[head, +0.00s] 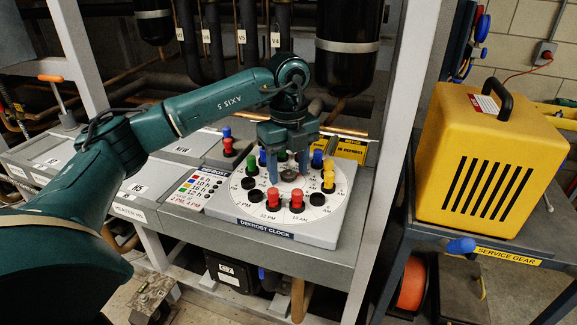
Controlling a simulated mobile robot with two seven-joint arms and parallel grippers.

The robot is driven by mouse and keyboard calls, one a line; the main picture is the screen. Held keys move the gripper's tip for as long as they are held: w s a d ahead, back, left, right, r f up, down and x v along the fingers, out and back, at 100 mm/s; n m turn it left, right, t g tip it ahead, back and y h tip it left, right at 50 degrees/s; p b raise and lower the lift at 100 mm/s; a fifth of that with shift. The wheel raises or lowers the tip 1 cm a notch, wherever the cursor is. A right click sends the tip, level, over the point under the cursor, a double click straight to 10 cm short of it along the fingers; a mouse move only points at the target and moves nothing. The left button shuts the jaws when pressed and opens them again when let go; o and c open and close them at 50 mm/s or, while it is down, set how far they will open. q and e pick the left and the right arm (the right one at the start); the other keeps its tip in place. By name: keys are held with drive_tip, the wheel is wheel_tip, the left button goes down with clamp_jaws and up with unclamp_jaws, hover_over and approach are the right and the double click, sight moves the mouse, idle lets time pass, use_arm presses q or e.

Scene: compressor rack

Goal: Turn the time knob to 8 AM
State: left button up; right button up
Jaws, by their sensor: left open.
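The defrost clock (240,213) is a round white dial on a grey panel, ringed by red, green, blue, yellow and black pegs. Hour labels such as 2 PM, 12 PM and 10 AM run along its near edge. My left gripper (288,172) reaches in from the left and points down over the middle of the dial. Its jaws are open, with one finger on each side of the dial's centre. The time knob appears to be at that centre, largely hidden by the gripper, so its setting and any contact cannot be told. My right gripper is out of view.
Two red pegs (272,199) stand close in front of the gripper, with other pegs around it. A colour legend (192,187) lies left of the dial. A yellow service unit (480,160) stands on a cart at the right. Dark pipes and cylinders (346,45) are behind.

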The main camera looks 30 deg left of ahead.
use_arm(q)
drive_tip(key=shift+c, duration=0.5)
drive_tip(key=c, duration=0.9)
drive_tip(key=shift+o, duration=0.2)
drive_tip(key=shift+m, duration=0.3)
drive_tip(key=m, duration=0.3)
drive_tip(key=shift+m, duration=0.3)
drive_tip(key=m, duration=0.4)
drive_tip(key=shift+m, duration=0.3)
drive_tip(key=m, duration=0.5)
drive_tip(key=shift+w+m, duration=0.1)
drive_tip(key=shift+m, duration=2)
